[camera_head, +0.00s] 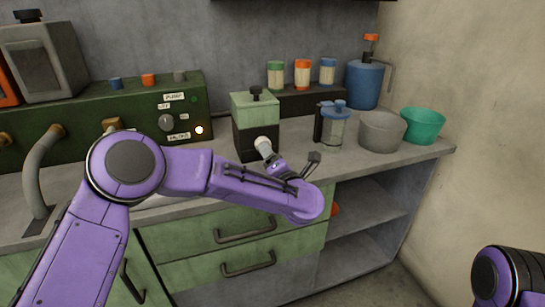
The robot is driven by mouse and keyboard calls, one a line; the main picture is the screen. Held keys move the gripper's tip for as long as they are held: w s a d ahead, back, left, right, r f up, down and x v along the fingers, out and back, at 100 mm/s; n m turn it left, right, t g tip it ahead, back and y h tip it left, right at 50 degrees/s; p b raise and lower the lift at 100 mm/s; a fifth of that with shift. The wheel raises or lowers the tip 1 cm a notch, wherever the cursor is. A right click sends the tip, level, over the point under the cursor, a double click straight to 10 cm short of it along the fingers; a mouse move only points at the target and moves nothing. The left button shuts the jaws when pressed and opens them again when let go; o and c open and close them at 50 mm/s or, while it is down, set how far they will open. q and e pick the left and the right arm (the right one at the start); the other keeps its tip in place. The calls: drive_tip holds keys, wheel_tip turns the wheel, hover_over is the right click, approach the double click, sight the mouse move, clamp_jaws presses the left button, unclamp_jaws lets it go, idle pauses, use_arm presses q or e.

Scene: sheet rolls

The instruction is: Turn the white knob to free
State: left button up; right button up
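A pale round knob (166,122) is on the front of the green panel box (60,135) at left. Small white labels sit around it, too small to read surely. A glowing round lamp is at its lower right. My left arm crosses in front of the counter, and its gripper (286,163) is in front of and right of a green-and-black box (254,112). A whitish cylinder (264,144) shows by the gripper; I cannot tell whether it touches. The gripper is well right of the pale knob. My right gripper is out of view; only my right arm shows at bottom right.
A blue-lidded jar (332,128), a grey bowl (381,131), a teal bowl (422,125) and a blue canister (366,84) stand on the right of the counter. Small jars stand on a dark riser (310,102).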

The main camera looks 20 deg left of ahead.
use_arm(q)
drive_tip(key=shift+m, duration=0.3)
drive_tip(key=s, duration=0.1)
drive_tip(key=s+d+f, duration=0.2)
drive_tip(key=s, duration=0.1)
drive_tip(key=shift+d, duration=0.1)
drive_tip(key=shift+s+d+h+p, duration=0.2)
drive_tip(key=shift+s+d, duration=0.35)
drive_tip(key=shift+s, duration=0.25)
drive_tip(key=shift+s+d+h+p, duration=0.1)
drive_tip(key=shift+s+d+p, duration=0.1)
drive_tip(key=shift+s+d, duration=0.5)
